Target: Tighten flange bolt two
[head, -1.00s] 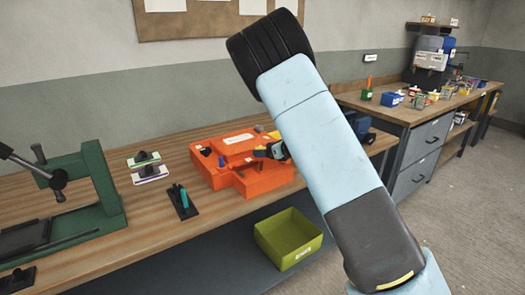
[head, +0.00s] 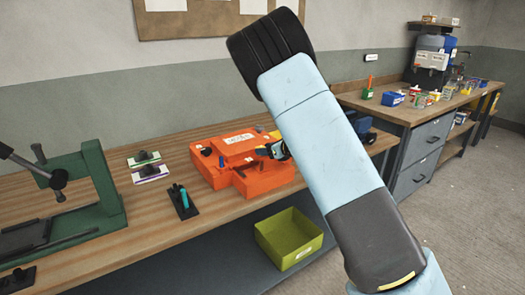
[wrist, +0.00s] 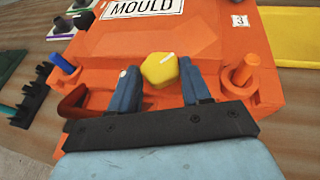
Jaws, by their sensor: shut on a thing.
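The orange mould (head: 245,152) sits on the wooden bench, with a white MOULD label (wrist: 143,9) in the wrist view. My gripper (wrist: 160,78) is over its near flange, its two blue fingers shut around a yellow hexagonal bolt head (wrist: 160,70) with a white mark. The bolt's shank and thread are hidden. A blue bolt (wrist: 64,63) stands on the flange to the left, and an orange post (wrist: 243,70) to the right, below a tag reading 3 (wrist: 239,21). In the head view my gripper (head: 274,151) is partly hidden behind my arm.
A green press (head: 95,185) stands on the bench's left. A yellow-green bin (head: 289,236) is on the lower shelf.

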